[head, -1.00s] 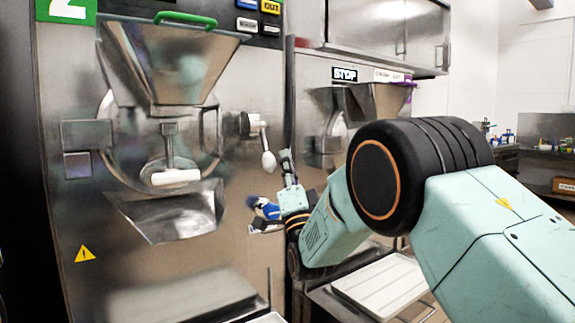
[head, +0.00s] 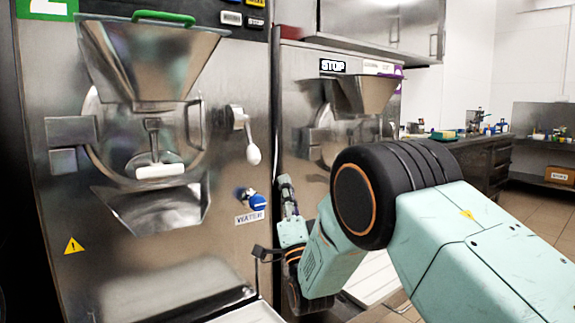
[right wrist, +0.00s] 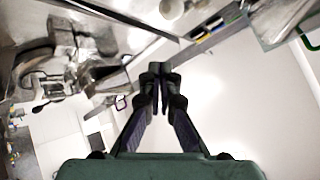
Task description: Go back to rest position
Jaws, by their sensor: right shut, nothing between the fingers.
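My right gripper (head: 287,192) points upward in front of the gap between two steel batch freezers in the head view. It is right of the blue water knob (head: 257,202) and appears apart from it. In the right wrist view the right gripper's fingers (right wrist: 160,73) meet at the tips, shut and empty. The front batch freezer (head: 225,72) stands at the left, with a white-knobbed lever (head: 252,152) above the water knob. My left gripper is out of view.
A second freezer (head: 298,92) with a hopper stands behind my right arm. A white tray (head: 374,280) lies low below the arm, partly hidden. A counter (head: 480,165) with small items stands at the back right, with open floor before it.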

